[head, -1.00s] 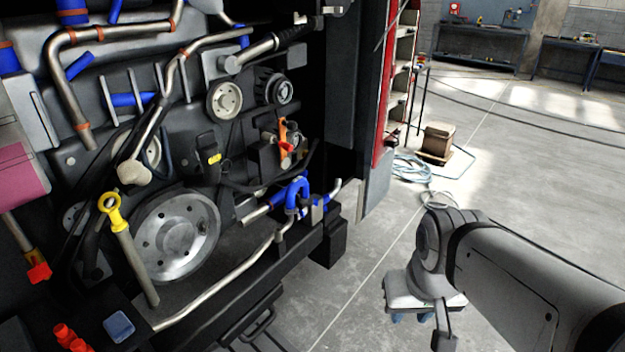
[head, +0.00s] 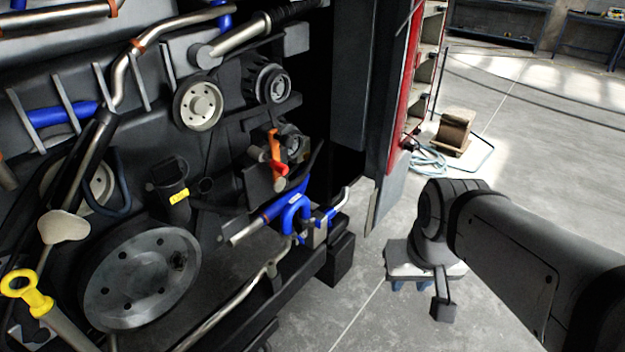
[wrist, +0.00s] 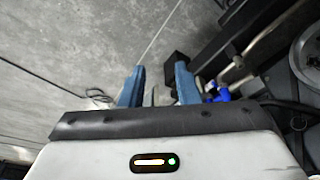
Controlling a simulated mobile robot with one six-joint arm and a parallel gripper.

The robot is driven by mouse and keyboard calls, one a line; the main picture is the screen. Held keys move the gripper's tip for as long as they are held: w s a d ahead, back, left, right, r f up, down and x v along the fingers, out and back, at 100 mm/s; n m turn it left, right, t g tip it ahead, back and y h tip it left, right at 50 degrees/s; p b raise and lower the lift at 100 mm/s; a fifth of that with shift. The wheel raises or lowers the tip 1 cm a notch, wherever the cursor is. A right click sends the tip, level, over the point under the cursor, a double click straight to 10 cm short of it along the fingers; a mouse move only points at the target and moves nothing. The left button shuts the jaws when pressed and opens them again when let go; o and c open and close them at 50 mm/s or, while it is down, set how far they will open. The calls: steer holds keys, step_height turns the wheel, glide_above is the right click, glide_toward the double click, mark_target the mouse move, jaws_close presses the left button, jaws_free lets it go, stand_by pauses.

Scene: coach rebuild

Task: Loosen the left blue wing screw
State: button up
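A blue curved pipe (head: 293,206) with a small metal block (head: 318,232) beside it sits at the lower right of the engine in the head view. Small blue parts lie around this block, one on its right (head: 330,215); I cannot tell which is the left wing screw. Blue parts also show in the wrist view (wrist: 217,92), just right of my fingers. My gripper (wrist: 158,88) has two blue fingers apart with nothing between them. In the head view it hangs over the floor, right of the engine and clear of it; its fingertips are partly hidden.
An orange lever with a red handle (head: 276,152) stands above the blue pipe. A large pulley (head: 140,278) and a yellow ring-topped dipstick (head: 26,290) are at left. A dark frame rail with a black block (head: 338,258) runs below. Open floor (head: 400,325) lies to the right.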

steer(key=w+d+f+n+t+h+b, duration=0.15)
steer(key=w+f, duration=0.25)
steer(key=w, duration=0.4)
steer(key=w+f+n+t+y+b, duration=0.1)
steer(key=w+f+n+t+b, duration=0.2)
steer(key=w, duration=0.6)
steer(key=n+t+y+b, duration=0.2)
steer(key=n+y+b, duration=0.55)
steer(key=y, duration=0.35)
glide_toward(303, 241)
steer(key=w+a, duration=0.1)
steer(key=a, duration=0.1)
steer(key=x, duration=0.7)
steer(key=shift+w+d+f, duration=0.15)
steer(key=shift+w+f, duration=0.05)
steer(key=shift+f, duration=0.25)
jaws_close()
